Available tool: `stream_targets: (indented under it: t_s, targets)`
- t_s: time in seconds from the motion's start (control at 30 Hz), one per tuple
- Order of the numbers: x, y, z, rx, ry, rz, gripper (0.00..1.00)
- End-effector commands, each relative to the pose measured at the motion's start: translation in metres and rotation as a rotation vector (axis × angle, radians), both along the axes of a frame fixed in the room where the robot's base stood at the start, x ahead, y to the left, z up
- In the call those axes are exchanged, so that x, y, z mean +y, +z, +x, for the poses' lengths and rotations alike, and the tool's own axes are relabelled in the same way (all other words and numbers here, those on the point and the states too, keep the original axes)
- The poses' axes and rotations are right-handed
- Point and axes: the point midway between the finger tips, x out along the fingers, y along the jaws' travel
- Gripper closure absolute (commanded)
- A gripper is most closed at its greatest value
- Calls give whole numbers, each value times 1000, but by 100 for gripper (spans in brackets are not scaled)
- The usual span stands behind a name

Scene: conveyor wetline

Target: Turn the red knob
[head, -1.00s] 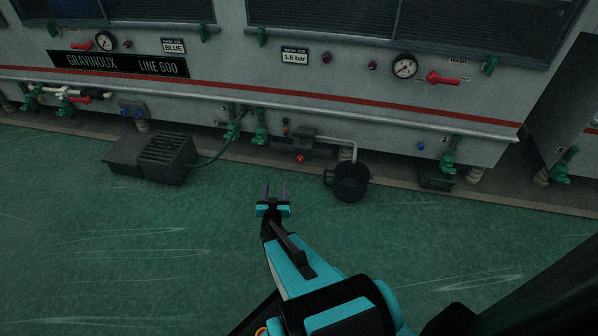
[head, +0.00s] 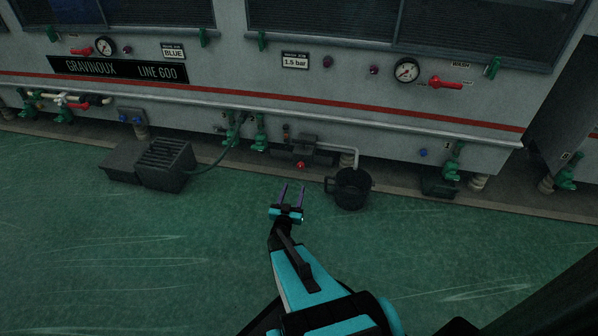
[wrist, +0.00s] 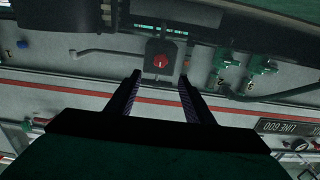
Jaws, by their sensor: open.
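The small round red knob (head: 301,165) sits low on a dark box-shaped unit (head: 305,148) under the machine's edge, left of a grey bent pipe. In the wrist view the red knob (wrist: 160,61) shows face-on with a pale mark, on its dark plate between and beyond my fingertips. My gripper (head: 293,187) is open and empty, its two fingers pointing at the machine. In the head view it shows just below the knob. The wrist view shows the fingers (wrist: 160,76) on either side of the knob's line, apart from it.
A black bucket (head: 350,198) stands on the floor right of my gripper, under the bent pipe. A dark grated box (head: 165,165) with a hose lies to the left. Red levers (head: 447,83) and green valves (head: 452,158) are elsewhere on the machine. The green floor in front is clear.

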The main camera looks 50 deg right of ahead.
Motion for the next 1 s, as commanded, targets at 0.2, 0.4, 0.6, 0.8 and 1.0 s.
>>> stream_targets:
  t_s: [0.2,0.4,0.6,0.8,1.0]
  targets:
    - [-22,-3,13,-1,-2,-2,52]
    - [-47,-3,28,-1,-2,-2,52]
    - [-71,-3,44,-1,-2,-2,52]
    - [-94,-3,58,-1,-1,-2,52]
    - [-107,-1,66,-1,-1,-1,52]
